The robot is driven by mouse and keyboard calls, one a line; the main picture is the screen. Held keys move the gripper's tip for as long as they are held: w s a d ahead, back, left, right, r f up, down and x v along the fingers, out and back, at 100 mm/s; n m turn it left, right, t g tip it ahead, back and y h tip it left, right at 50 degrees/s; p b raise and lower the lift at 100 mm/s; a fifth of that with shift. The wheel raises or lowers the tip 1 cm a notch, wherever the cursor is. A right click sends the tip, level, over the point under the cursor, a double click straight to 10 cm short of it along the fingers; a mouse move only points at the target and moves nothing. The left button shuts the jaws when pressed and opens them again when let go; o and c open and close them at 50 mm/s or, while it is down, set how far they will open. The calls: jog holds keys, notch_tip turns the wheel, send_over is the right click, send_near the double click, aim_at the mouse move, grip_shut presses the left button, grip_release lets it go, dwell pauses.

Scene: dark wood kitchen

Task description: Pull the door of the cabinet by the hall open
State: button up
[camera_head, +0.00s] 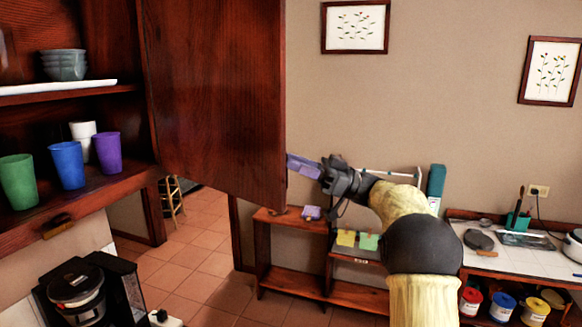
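The cabinet door (220,90) is a tall dark reddish wood panel that stands swung out from the open cabinet. Its near face hides part of the room behind. The open cabinet (100,193) shows its inside at the left. My gripper (291,163) reaches in from the right, with its lilac tip at the door's free right edge, low on the door. I cannot tell whether it touches the door, and its far end may be partly hidden by the edge. The gap between its fingers does not show.
Green (18,181), blue (67,165), purple (107,152) and white cups stand on the cabinet's lower shelf, with grey bowls (64,65) above. A coffee maker (85,290) stands below. A low wood shelf (290,285) and a cluttered side table (540,262) line the wall.

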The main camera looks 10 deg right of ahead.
jog(key=b+v, duration=0.6)
jog(key=v, duration=0.9)
jog(key=shift+s+d, duration=0.15)
jog(key=shift+d, duration=0.2)
jog(key=shift+s+a, duration=0.1)
